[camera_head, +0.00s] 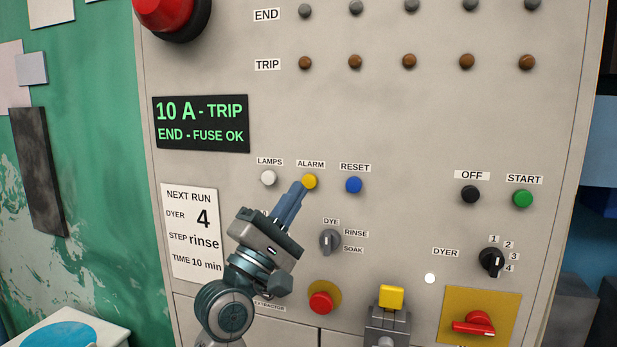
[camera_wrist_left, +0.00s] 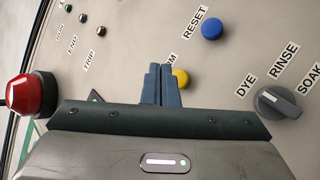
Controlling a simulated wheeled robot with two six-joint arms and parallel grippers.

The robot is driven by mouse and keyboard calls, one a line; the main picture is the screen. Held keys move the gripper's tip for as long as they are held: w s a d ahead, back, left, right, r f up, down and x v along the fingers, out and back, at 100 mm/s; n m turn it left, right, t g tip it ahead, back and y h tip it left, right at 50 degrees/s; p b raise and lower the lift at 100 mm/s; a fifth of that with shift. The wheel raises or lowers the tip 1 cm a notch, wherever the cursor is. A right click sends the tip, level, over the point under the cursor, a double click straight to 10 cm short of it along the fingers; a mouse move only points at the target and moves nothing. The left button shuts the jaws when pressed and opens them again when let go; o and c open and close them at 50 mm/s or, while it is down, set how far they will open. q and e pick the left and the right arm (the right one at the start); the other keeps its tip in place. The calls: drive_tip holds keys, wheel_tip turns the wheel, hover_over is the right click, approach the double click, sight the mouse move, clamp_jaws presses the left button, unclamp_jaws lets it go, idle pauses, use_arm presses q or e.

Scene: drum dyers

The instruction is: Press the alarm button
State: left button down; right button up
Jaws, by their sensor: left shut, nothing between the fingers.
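The yellow alarm button (camera_head: 309,181) sits on the grey panel under the ALARM label, between the white LAMPS button (camera_head: 268,177) and the blue RESET button (camera_head: 354,185). My left gripper (camera_head: 297,188) is shut and empty, its fingertips at the lower left edge of the alarm button in the head view. In the left wrist view the shut fingers (camera_wrist_left: 161,80) partly cover the alarm button (camera_wrist_left: 180,79) and its label. I cannot tell whether the tips touch the button. My right gripper is not in view.
A rotary DYE/RINSE/SOAK knob (camera_head: 330,241) is just right of my left gripper. A red button (camera_head: 321,302) and a yellow block (camera_head: 391,297) are lower down. The black OFF button (camera_head: 470,194) and green START button (camera_head: 523,198) are at the right. A display (camera_head: 202,123) reads "10 A - TRIP".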

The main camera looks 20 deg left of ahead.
use_arm(q)
drive_tip(key=s+p, duration=0.1)
drive_tip(key=s, duration=0.1)
drive_tip(key=shift+s, duration=0.35)
idle(0.4)
